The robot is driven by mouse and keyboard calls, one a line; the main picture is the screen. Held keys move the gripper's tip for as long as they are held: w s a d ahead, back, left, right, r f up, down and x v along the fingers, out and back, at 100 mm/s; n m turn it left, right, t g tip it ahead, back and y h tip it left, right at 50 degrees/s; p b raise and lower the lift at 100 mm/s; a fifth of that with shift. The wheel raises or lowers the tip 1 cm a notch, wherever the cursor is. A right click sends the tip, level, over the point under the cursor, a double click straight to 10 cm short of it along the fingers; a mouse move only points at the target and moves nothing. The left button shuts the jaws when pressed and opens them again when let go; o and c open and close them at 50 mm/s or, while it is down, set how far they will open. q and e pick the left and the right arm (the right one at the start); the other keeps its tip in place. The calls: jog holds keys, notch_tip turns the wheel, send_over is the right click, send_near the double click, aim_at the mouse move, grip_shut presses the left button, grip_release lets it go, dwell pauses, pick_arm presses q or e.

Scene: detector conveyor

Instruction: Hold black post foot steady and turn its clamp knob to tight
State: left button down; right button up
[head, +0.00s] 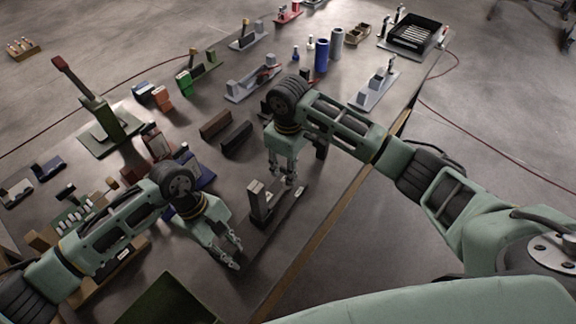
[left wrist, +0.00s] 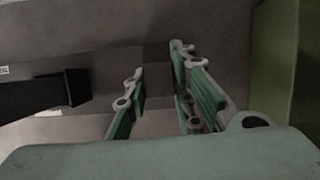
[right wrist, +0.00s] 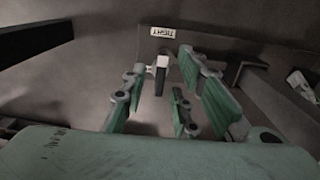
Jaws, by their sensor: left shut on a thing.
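My right gripper (head: 282,179) is open above the foot's far end. In the right wrist view a small clamp knob (right wrist: 161,72) with a pale face shows just beyond the fingertips, near a white TIGHT label (right wrist: 162,32).
Two dark blocks (head: 236,138) lie behind the foot. A green post on a plate (head: 97,112), and a blue cylinder (head: 321,55) stand further back. A dark green bin (head: 165,303) is near the front left. The table's wooden edge (head: 310,245) runs along the right.

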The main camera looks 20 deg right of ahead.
notch_tip(320, 180, up, 12)
dwell(0.6)
pick_arm(q)
jog(key=c, duration=1.4)
grip_release()
